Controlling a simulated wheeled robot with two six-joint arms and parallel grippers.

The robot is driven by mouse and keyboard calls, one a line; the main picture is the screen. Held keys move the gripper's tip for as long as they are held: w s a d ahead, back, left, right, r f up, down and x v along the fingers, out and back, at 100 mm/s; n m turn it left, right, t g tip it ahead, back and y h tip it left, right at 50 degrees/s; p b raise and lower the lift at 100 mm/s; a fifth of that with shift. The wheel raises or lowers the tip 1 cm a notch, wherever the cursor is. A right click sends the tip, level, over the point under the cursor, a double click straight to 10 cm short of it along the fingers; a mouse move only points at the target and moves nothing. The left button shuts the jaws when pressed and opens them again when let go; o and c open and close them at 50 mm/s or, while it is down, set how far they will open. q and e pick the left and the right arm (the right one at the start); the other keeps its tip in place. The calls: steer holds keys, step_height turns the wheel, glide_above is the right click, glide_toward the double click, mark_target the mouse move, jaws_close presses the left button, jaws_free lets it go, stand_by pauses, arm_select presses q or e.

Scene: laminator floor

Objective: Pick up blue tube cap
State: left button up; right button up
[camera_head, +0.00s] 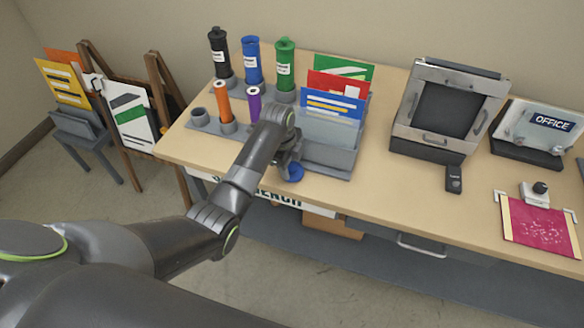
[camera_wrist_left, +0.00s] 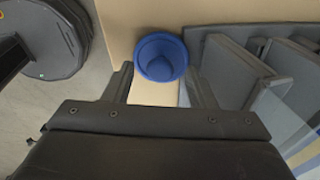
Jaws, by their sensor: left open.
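The blue tube cap (camera_head: 295,172) lies on the table near its front edge, just in front of the grey card holder. In the left wrist view the cap (camera_wrist_left: 161,57) is a round blue piece with a rim, just ahead of and between my left gripper's fingertips (camera_wrist_left: 161,83). My left gripper (camera_head: 285,168) is open and empty above the table edge. In the head view it partly hides the cap. The blue tube (camera_head: 253,62) stands in the rack at the back. My right gripper is not in view.
The grey card holder (camera_head: 328,157) with coloured cards is close to the cap's right. An orange tube (camera_head: 222,102) and a purple tube (camera_head: 254,104) stand behind my arm.

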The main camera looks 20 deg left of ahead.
arm_select(q)
steer(key=shift+f, duration=0.45)
steer(key=c, duration=1)
steer(key=shift+c, duration=0.2)
steer(key=shift+r, duration=0.15)
